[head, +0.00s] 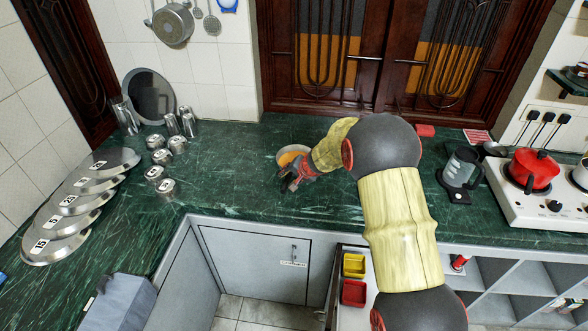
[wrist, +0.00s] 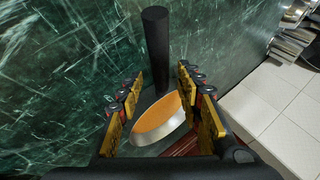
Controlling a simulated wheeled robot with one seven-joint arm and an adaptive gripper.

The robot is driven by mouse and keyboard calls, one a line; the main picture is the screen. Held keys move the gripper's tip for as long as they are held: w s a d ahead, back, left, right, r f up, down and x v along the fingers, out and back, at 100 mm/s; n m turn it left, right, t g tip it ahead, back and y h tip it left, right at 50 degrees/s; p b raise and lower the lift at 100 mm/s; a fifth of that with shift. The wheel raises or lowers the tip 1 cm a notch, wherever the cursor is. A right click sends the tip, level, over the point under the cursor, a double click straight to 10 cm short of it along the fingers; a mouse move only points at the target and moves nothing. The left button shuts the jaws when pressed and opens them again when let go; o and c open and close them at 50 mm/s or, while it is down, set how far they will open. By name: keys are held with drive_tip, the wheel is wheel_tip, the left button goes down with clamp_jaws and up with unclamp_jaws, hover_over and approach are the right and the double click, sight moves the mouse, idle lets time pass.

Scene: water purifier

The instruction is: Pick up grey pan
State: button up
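A small pan (wrist: 160,120) with an orange inside, a silver-grey side and a long black handle (wrist: 155,45) is in the wrist view. In the head view the pan (head: 288,153) is on the green counter, partly hidden by my gripper (head: 292,178). My gripper (wrist: 159,78) is open in the wrist view, with one finger on each side of the pan and the near end of its handle. Gaps show between the fingers and the handle. Whether a finger touches the pan's rim is unclear.
Plates (head: 67,226) numbered on cards and steel cups (head: 171,125) stand on the left counter. A jug (head: 459,172) and a stove with a red pot (head: 532,168) are at the right. A grey pot (head: 173,24) hangs on the wall. The counter left of my gripper is clear.

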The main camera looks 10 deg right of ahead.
drive_tip(key=shift+w+a+f, duration=0.15)
drive_tip(key=shift+w+f, duration=0.2)
drive_tip(key=shift+f, duration=0.2)
drive_tip(key=shift+c, duration=0.2)
clamp_jaws()
idle(0.5)
drive_tip(key=shift+r, duration=0.15)
